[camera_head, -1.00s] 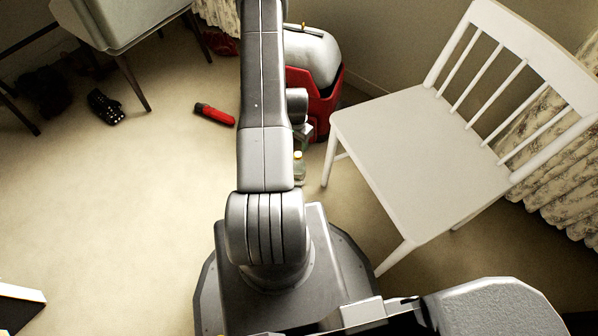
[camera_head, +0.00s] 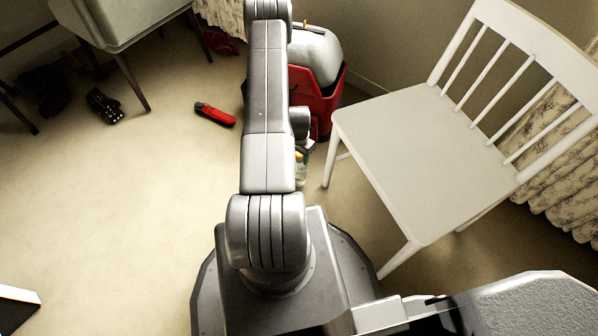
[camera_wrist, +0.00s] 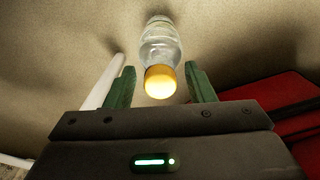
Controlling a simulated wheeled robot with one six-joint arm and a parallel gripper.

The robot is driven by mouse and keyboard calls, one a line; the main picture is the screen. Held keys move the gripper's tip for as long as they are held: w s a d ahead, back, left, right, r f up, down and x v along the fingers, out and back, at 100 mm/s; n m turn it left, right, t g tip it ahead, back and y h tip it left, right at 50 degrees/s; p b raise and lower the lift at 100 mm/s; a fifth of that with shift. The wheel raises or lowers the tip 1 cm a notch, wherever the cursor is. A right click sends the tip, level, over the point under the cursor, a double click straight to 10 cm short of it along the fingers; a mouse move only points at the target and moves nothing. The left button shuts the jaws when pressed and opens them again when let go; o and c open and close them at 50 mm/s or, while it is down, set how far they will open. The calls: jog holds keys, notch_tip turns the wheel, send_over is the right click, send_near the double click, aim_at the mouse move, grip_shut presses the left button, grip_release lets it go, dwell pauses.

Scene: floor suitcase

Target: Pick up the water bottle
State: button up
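The water bottle (camera_wrist: 160,45) is clear with a yellow-orange cap. In the wrist view it lies ahead of my gripper (camera_wrist: 161,86), its cap end showing between the two green fingertips. The fingers are apart, with a gap on each side of the cap. In the head view only a small part of the bottle (camera_head: 300,172) shows, just right of my arm and near the white chair's front leg.
A white chair (camera_head: 420,165) stands close on the right. A red suitcase (camera_head: 322,105) with a silver-grey thing on it is behind my arm. A red object (camera_head: 215,115) and a black glove-like object (camera_head: 104,105) lie on the floor. Open carpet is at left.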

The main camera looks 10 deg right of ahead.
grip_shut()
